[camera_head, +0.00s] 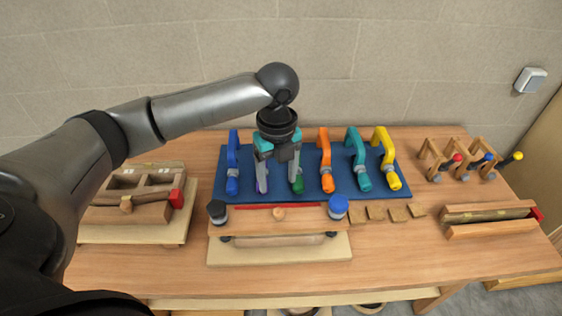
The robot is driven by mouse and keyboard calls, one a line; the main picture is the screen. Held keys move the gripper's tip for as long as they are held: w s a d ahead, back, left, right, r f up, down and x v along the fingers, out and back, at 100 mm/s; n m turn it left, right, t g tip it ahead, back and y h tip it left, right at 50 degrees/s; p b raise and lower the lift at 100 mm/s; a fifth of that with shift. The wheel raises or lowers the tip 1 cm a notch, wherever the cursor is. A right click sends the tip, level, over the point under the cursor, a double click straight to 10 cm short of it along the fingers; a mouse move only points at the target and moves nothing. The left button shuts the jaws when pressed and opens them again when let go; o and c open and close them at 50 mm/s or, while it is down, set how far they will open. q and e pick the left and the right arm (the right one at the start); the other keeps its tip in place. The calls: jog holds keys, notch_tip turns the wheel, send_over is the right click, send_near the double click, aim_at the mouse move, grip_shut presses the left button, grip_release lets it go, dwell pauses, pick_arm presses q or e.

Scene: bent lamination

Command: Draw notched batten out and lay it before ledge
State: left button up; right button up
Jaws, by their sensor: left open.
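I cannot clearly tell which piece is the notched batten or which edge is the ledge. A long pale piece (278,240) lies in the shadowed front of the wooden form at the front centre of the bench. The form's upper board (245,220) has a black knob (217,211), a blue knob (338,207) and a thin red strip (277,206) along its back. My left gripper (279,182) is open, pointing down over the blue mat (310,187). Its fingers overlap a purple-handled and a green-handled clamp; contact is unclear. It holds nothing visible. My right gripper is not in view.
Blue, orange (326,160), teal and yellow (385,158) clamps lie on the mat. Small wooden blocks (376,213) sit right of the form. A red-ended wooden trough (488,217) and small clamps stand at right. A wooden box (140,200) is at left. The front bench strip is clear.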

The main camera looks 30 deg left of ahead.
aim_at(279, 212)
pick_arm(q)
notch_tip(279, 212, down, 12)
jog(key=shift+w+f, duration=0.1)
jog(key=shift+w, duration=0.05)
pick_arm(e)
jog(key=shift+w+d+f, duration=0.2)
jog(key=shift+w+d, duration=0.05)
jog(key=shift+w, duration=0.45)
pick_arm(q)
jog(key=shift+c, duration=0.2)
grip_shut()
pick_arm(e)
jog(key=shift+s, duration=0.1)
